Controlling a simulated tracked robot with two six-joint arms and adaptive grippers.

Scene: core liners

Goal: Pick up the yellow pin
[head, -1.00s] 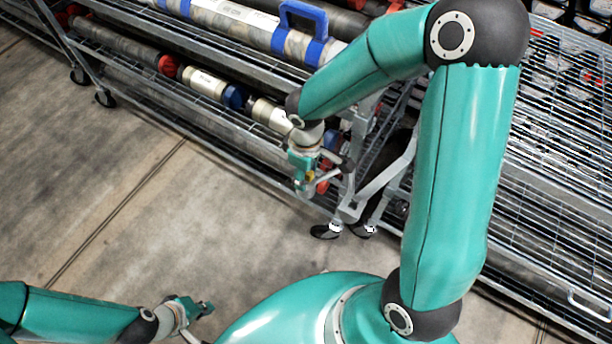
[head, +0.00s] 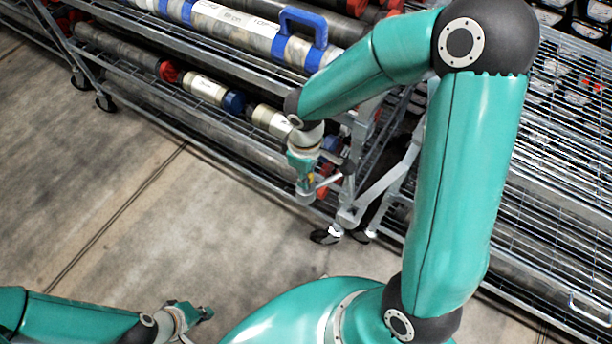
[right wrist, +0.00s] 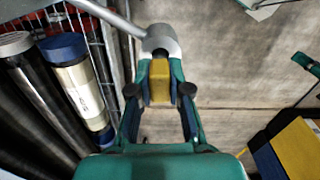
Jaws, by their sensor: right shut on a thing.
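The yellow pin (right wrist: 159,82) shows in the right wrist view as an upright yellow block between my fingertips, just below a grey metal fitting with a rod. My right gripper (right wrist: 160,92) is shut on it, a finger on each side. In the head view my right gripper (head: 305,182) is beside the end of the metal rack, above the floor; the pin is mostly hidden there. My left gripper (head: 198,312) is low at the left, over bare floor and far from the pin. Its opening is too small to judge.
A wheeled metal rack (head: 190,118) holds several core tubes, one with a blue handle (head: 303,25). Its caster (head: 326,236) stands near my right gripper. A blue-capped tube (right wrist: 75,80) lies left in the wrist view. The concrete floor (head: 120,190) at left is clear.

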